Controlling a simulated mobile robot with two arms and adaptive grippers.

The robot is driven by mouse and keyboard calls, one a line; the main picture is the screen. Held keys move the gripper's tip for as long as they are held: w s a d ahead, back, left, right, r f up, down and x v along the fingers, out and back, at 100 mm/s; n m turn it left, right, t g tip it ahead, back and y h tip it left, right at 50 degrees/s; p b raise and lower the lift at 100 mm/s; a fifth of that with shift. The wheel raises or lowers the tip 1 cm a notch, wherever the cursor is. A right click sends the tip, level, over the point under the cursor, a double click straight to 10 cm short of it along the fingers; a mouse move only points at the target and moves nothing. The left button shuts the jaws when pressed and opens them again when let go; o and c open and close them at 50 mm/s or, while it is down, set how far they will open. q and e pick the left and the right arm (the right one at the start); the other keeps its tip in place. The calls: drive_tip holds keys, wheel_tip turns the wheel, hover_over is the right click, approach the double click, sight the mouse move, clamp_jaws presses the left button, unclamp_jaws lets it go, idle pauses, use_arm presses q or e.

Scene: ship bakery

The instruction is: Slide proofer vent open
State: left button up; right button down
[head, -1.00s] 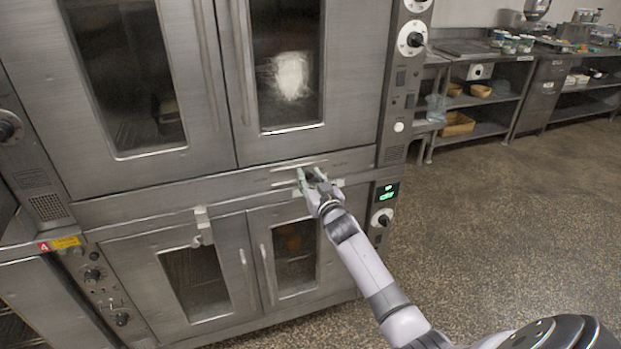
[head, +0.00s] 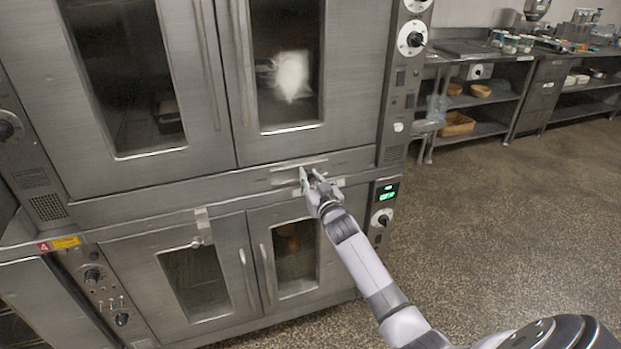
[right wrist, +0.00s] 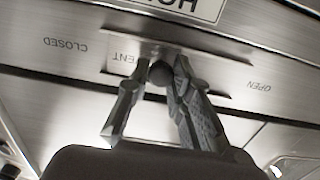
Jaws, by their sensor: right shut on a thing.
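The proofer vent (right wrist: 120,66) is a metal slide plate in the right wrist view, set in the steel band between the upper and lower doors. It also shows in the head view (head: 285,177). Its small dark round knob (right wrist: 160,73) stands between my fingertips. My right gripper (right wrist: 162,78) is shut on this knob; in the head view the gripper (head: 311,181) is at the vent. In the wrist view, upside-down lettering reads CLOSED on the left and OPEN on the right, with the knob between them. My left gripper is not in view.
Glass upper doors (head: 213,70) with long vertical handles stand above the vent, and smaller lower doors (head: 235,268) below it. A control panel with a green display (head: 387,192) is to the right. Steel shelving (head: 490,105) stands at the back right. The speckled floor is clear.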

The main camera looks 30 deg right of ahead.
drive_tip(key=a, duration=0.2)
drive_tip(key=w+a, duration=0.1)
drive_tip(key=a, duration=0.2)
drive_tip(key=a+b, duration=0.1)
drive_tip(key=a, duration=0.1)
drive_tip(key=shift+w+a, duration=0.35)
drive_tip(key=shift+w, duration=0.05)
drive_tip(key=shift+d, duration=0.1)
drive_tip(key=c, duration=1.5)
unclamp_jaws()
drive_tip(key=shift+a, duration=0.2)
drive_tip(key=shift+o, duration=0.3)
drive_tip(key=shift+d, duration=0.1)
drive_tip(key=shift+s, duration=0.3)
approach(279, 176)
drive_tip(key=v, duration=0.6)
